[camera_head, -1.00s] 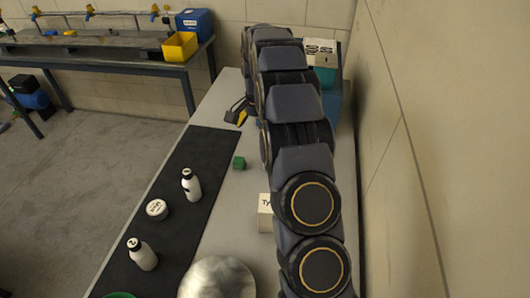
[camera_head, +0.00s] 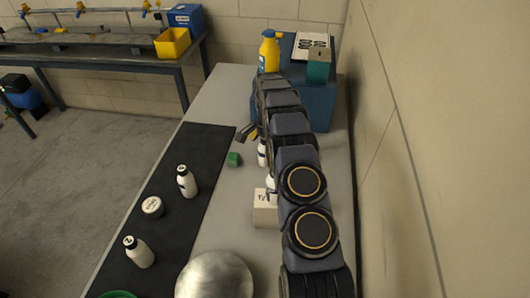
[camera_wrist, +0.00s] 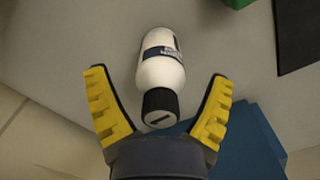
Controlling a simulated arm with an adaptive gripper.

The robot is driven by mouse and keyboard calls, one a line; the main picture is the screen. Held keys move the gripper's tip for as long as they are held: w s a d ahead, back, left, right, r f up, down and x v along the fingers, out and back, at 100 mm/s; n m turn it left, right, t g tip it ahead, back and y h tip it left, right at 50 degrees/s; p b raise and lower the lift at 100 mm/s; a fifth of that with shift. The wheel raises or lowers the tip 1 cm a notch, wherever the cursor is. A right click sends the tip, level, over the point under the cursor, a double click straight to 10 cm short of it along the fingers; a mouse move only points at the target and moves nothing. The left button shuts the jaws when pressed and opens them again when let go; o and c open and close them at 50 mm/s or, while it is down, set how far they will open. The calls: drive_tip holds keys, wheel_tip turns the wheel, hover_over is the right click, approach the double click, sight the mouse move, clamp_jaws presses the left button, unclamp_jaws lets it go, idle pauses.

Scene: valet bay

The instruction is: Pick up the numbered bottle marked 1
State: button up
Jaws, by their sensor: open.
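In the wrist view a white bottle (camera_wrist: 160,62) with a dark label band and a black cap lies lengthwise in the picture between the two fingers. The cap bears a mark that looks like a 1. My gripper (camera_wrist: 158,76) is open, with a yellow ridged finger on each side of the bottle and gaps showing. In the head view my gripper (camera_head: 248,132) shows partly beyond the arm. A white bottle (camera_head: 262,153) stands close to it, partly hidden by my arm. Another white bottle (camera_head: 271,190) is nearer, also partly hidden.
Two black-capped white bottles (camera_head: 187,182) (camera_head: 139,253) and a round white tub (camera_head: 152,207) stand on the black mat (camera_head: 200,140). A green block (camera_head: 233,159), a cream box (camera_head: 265,212) and a metal dome (camera_head: 215,276) are nearby. A yellow spray bottle (camera_head: 269,52) stands by the blue bin (camera_head: 318,104).

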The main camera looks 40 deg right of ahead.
drive_tip(key=shift+f, duration=0.4)
drive_tip(key=c, duration=1.2)
